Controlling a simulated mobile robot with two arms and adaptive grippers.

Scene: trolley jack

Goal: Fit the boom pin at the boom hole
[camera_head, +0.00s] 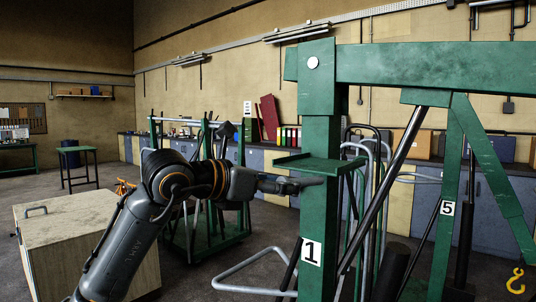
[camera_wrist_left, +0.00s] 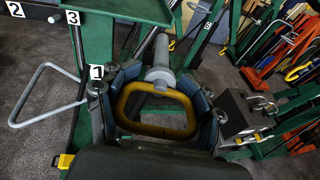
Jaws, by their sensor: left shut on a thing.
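The boom pin (camera_wrist_left: 159,72) shows in the left wrist view as a grey shaft with a yellow loop handle (camera_wrist_left: 158,132). My left gripper (camera_wrist_left: 160,84) is shut on the pin, with one finger on each side of it, and the shaft points away from the wrist. In the head view my left gripper (camera_head: 288,185) is beside the small green shelf on the post, and the pin cannot be made out there. The boom hole (camera_head: 313,62) is a pale round spot at the top of the green post, well above the gripper. My right gripper is out of view.
The green post (camera_head: 321,215) carries label 1, with the green boom (camera_head: 440,64) running right from its top. A wooden box (camera_head: 85,240) stands at lower left. The air left of the post top looks clear.

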